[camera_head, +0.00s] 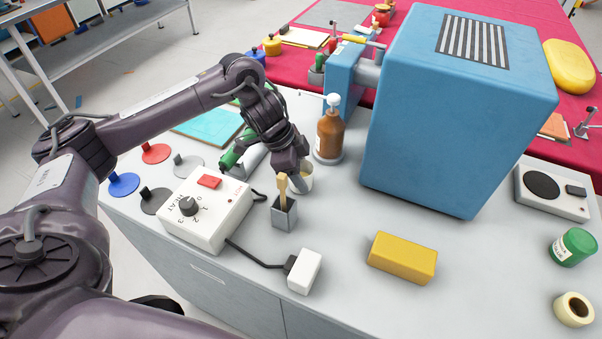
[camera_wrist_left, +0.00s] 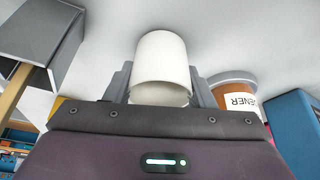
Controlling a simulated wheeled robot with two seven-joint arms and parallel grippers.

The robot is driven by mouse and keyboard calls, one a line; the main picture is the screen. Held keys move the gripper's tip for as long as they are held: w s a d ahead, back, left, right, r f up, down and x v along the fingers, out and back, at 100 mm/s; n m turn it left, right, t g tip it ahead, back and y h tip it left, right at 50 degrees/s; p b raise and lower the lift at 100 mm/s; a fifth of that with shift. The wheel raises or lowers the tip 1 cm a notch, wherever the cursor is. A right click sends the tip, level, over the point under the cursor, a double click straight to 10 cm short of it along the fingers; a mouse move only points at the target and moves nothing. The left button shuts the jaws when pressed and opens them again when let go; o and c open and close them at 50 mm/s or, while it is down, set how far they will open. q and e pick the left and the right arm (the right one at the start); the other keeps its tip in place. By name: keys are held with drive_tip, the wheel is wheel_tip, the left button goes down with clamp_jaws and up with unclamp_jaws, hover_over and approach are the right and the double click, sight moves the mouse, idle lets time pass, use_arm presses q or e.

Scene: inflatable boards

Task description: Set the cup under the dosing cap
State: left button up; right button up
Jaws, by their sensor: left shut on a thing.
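The small white cup (camera_head: 304,180) is between the fingers of my left gripper (camera_head: 297,166), which is shut on it. In the left wrist view the cup (camera_wrist_left: 161,62) fills the gap between the grey fingers of my gripper (camera_wrist_left: 160,85). I cannot tell whether the cup touches the bench. A brown bottle (camera_head: 329,138) with a white dosing cap (camera_head: 332,101) stands on a grey round base just behind and right of the cup. The cup is beside the bottle, apart from it. In the left wrist view the bottle's label (camera_wrist_left: 240,100) shows at the right. My right gripper is not in view.
A grey holder (camera_head: 284,216) with a wooden stick stands just in front of the cup. A white control box (camera_head: 205,210) is to its left. A big blue machine (camera_head: 455,110) rises right of the bottle. A yellow block (camera_head: 403,257) lies in front, with bare bench around it.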

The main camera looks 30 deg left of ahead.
use_arm(q)
drive_tip(key=shift+r, duration=1.15)
wheel_tip(320, 180, up, 17)
drive_tip(key=p, duration=0.7)
drive_tip(key=shift+r, duration=0.15)
